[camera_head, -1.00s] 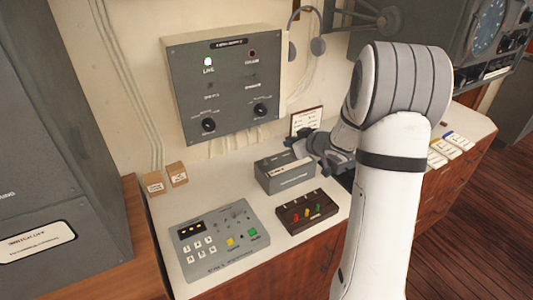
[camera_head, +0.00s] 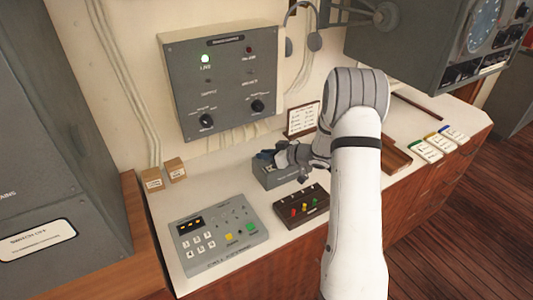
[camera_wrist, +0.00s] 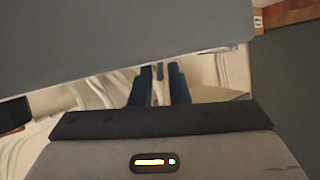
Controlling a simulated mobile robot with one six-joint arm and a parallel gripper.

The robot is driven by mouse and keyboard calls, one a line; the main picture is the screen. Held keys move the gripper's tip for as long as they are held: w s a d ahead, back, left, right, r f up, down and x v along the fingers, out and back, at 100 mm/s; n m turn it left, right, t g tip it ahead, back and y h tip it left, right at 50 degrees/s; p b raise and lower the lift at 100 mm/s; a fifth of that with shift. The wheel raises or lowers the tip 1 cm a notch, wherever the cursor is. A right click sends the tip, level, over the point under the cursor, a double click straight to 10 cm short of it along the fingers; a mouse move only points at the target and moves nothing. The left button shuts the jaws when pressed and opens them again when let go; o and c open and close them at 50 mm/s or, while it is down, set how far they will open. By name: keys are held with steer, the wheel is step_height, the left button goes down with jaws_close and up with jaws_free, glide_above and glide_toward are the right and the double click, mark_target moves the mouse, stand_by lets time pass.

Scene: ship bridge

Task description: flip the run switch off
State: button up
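I cannot read a run label on any control. The grey wall panel (camera_head: 222,85) carries a lit green lamp, a dark red lamp, two black knobs and two small fittings too blurred to make out. My gripper (camera_head: 266,155) points left, just above the low grey box (camera_head: 282,179) on the counter and below the wall panel. It covers part of that box's top. In the wrist view my gripper (camera_wrist: 159,82) has its two dark blue fingers apart, with light showing between them. I see nothing held. A large grey surface (camera_wrist: 120,40) fills the top there.
A grey keypad unit (camera_head: 218,238) and a dark box (camera_head: 302,212) with coloured levers sit at the counter's front. A framed card (camera_head: 303,119) stands behind my arm. A grey cabinet (camera_head: 50,130) rises at far left.

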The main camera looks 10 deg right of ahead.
jaws_close()
steer(key=shift+f+b, duration=0.2)
steer(key=shift+b, duration=0.3)
steer(key=shift+f+b, duration=0.1)
steer(key=shift+b, duration=0.35)
steer(key=shift+s+t+b, duration=0.1)
steer(key=shift+t+b, duration=0.3)
steer(key=shift+b, duration=0.3)
steer(key=shift+r+n, duration=0.25)
steer(key=shift+n, duration=0.05)
jaws_free()
steer(key=shift+y, duration=0.3)
steer(key=shift+d, duration=0.1)
